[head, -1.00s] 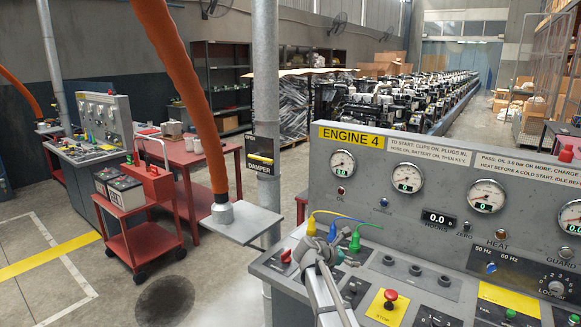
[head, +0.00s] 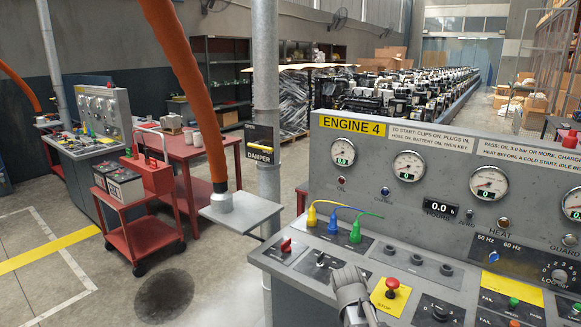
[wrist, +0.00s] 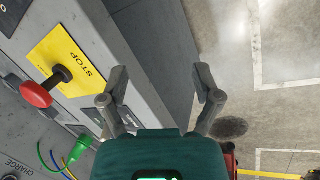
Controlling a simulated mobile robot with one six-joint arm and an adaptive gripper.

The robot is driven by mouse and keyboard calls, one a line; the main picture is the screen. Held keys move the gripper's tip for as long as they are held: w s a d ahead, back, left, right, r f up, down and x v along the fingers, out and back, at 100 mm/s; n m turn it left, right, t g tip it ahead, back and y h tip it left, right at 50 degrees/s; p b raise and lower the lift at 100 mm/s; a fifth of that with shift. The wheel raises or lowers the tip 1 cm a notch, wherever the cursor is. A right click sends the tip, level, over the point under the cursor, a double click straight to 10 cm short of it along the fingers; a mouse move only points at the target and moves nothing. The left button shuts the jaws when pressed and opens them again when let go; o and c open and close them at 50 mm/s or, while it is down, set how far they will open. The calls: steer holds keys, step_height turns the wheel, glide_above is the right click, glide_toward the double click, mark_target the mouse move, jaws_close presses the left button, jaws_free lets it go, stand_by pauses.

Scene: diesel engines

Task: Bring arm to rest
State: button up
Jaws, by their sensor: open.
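My gripper (wrist: 160,90) is open and empty in the wrist view, its two grey fingers spread apart. The wrist view shows it by the panel's front edge, with the red stop button (wrist: 38,94) on its yellow plate to the left and bare floor to the right. In the head view my arm (head: 351,292) shows at the bottom edge, in front of the Engine 4 control panel (head: 300,250). The fingertips are not clear there.
The red stop button also shows in the head view (head: 392,285), close right of my arm. A grey post (head: 266,100) and an orange hose (head: 185,85) stand left of the panel. A red cart (head: 145,235) with batteries stands further left.

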steer(key=s+a+f+m+g+y+b, duration=0.1)
steer(key=s+a+f+m+y, duration=0.1)
steer(key=s+m, duration=0.4)
steer(key=shift+s+a+f+y, duration=0.2)
steer(key=shift+s+a+y, duration=0.15)
steer(key=shift+s+y, duration=0.4)
stand_by(0.6)
step_height(320, 180, up, 17)
steer(key=p, duration=1.7)
steer(key=c, duration=0.3)
steer(key=shift+c, duration=0.2)
